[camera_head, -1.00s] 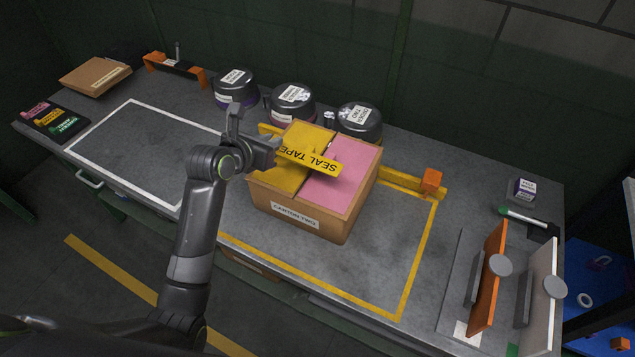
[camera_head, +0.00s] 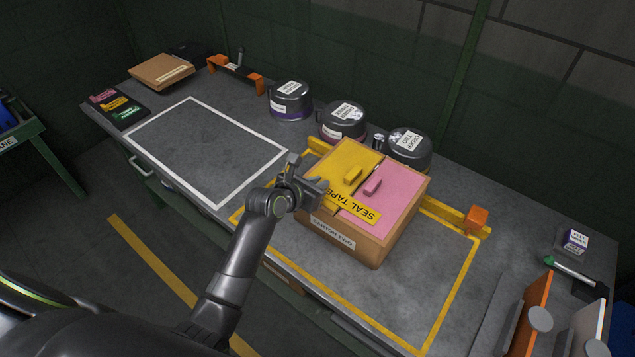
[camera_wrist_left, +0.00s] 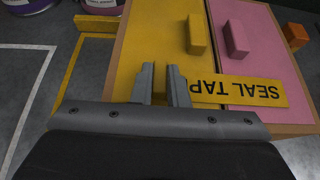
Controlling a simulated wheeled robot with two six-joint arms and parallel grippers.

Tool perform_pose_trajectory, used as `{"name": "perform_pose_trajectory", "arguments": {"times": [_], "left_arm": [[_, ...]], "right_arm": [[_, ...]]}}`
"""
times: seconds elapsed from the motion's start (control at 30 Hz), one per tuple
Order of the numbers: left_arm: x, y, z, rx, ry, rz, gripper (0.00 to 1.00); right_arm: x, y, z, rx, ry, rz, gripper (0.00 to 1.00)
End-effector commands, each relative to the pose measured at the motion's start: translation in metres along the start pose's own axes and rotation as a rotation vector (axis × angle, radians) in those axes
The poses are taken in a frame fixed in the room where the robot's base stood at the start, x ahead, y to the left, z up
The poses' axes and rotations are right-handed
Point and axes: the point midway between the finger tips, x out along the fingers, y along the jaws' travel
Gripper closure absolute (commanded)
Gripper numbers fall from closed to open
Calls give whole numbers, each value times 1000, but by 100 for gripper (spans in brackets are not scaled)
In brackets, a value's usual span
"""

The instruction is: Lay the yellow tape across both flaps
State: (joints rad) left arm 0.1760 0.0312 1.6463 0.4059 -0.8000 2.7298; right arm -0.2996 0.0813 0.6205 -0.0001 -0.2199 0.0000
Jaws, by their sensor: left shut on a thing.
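The carton (camera_head: 375,248) stands on the bench with its lid closed by a yellow flap (camera_head: 340,160) on the left and a pink flap (camera_head: 402,187) on the right. Each flap has a small raised block. The yellow tape (camera_head: 358,209), marked SEAL TAPE, spans the seam near the carton's front edge; it also shows in the left wrist view (camera_wrist_left: 255,92). My left gripper (camera_head: 317,190) is shut on the tape's left end, over the yellow flap. I cannot tell if the tape touches the flaps. My right gripper is out of view.
Several dark lidded pots, one in the middle (camera_head: 343,121), stand behind the carton. An orange block (camera_head: 475,218) sits on the yellow rail at right. A white-outlined area (camera_head: 205,150) at left is empty. Orange and white upright panels (camera_head: 530,310) stand at front right.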

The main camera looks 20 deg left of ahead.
Motion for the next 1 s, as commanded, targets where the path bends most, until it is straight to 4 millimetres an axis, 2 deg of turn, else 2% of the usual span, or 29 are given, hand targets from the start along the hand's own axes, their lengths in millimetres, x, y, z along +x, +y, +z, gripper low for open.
{"name": "perform_pose_trajectory", "arguments": {"times": [0.03, 0.2, 0.57, 0.77, 1.0], "left_arm": [[1, 0, -1, -1, 1, 0, 85], [0, 0, -1, 0, 1, 0, 65], [-2, 0, 2, -1, 0, 0, 65], [-24, 0, 1, 0, 0, 0, 65], [-65, 0, 1, 1, 0, 1, 65]], "right_arm": [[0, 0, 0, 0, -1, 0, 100], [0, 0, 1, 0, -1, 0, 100], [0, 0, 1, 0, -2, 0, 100], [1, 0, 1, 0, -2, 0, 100], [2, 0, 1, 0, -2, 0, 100]]}}
